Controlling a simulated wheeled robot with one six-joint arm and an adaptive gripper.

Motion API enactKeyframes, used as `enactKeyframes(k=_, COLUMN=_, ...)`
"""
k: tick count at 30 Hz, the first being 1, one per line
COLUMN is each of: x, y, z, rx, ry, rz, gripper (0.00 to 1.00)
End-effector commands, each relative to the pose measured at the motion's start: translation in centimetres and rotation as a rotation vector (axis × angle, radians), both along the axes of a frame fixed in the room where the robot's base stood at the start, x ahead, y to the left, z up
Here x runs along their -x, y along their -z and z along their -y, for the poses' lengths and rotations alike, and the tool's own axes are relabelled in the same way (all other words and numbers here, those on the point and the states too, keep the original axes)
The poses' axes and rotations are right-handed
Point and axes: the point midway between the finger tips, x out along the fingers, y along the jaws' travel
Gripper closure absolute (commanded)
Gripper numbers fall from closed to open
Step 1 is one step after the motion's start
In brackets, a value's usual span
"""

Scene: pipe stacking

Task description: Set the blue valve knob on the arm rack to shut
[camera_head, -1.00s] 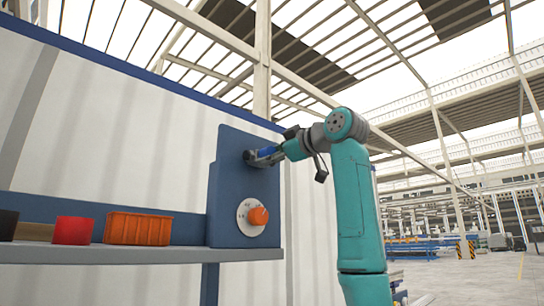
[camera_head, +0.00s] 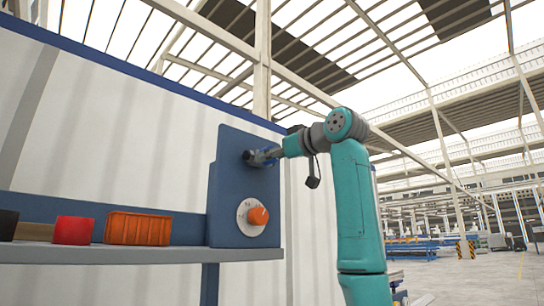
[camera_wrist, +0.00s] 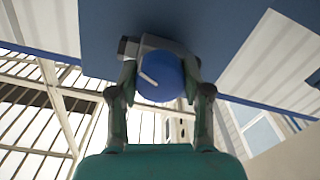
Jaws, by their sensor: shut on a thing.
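The blue valve knob (camera_wrist: 162,76) sits between my two fingers in the wrist view, with a pale pointer line on its face that runs slantwise. My gripper (camera_head: 268,155) is shut on it at the upper part of the blue panel (camera_head: 228,185). In the head view my fingers cover most of the knob. A grey mount (camera_wrist: 128,46) shows behind the knob in the wrist view. I cannot tell from the frames which setting the pointer line marks.
An orange knob (camera_head: 258,216) on a white dial (camera_head: 243,226) sits lower on the same panel. A grey shelf (camera_head: 130,254) at left holds an orange crate (camera_head: 138,228), a red block (camera_head: 73,230) and a black object (camera_head: 8,225). The floor at right is open.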

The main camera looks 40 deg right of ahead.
Motion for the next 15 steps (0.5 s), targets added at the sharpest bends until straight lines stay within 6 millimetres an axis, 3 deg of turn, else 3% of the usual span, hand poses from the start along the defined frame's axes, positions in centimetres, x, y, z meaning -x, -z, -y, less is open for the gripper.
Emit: enactKeyframes(k=15, x=-0.05, y=0.08, z=-0.10, rx=-0.489, ry=-0.001, rz=-0.018, gripper=0.86)
